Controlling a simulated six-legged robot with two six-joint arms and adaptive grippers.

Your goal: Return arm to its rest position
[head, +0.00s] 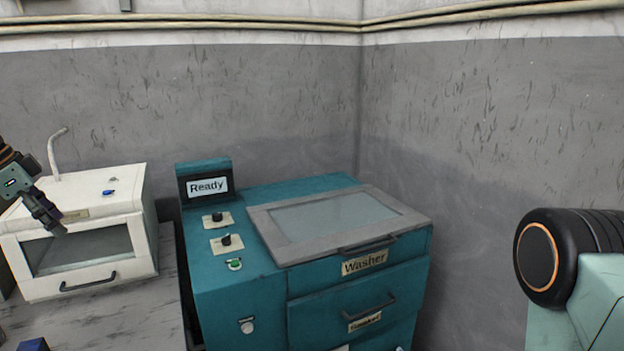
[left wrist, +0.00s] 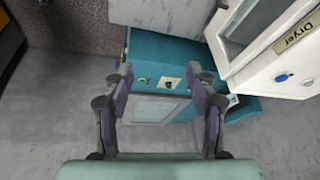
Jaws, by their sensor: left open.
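My left gripper (head: 55,226) is at the left edge of the head view, in front of the white dryer. In the left wrist view my left gripper (left wrist: 160,80) shows two fingers spread apart, with nothing between them. The gap faces the teal washer, which lies beyond the fingers. My right gripper is not in view; a teal and black part of my own body shows at the right edge of the head view.
The teal washer (head: 240,290) stands in the corner with its lid shut and its screen (head: 207,186) reading "Ready". The white dryer (head: 130,262) stands on a marbled counter (head: 130,320), its door shut. A blue item (head: 33,345) is partly cut off at the bottom left.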

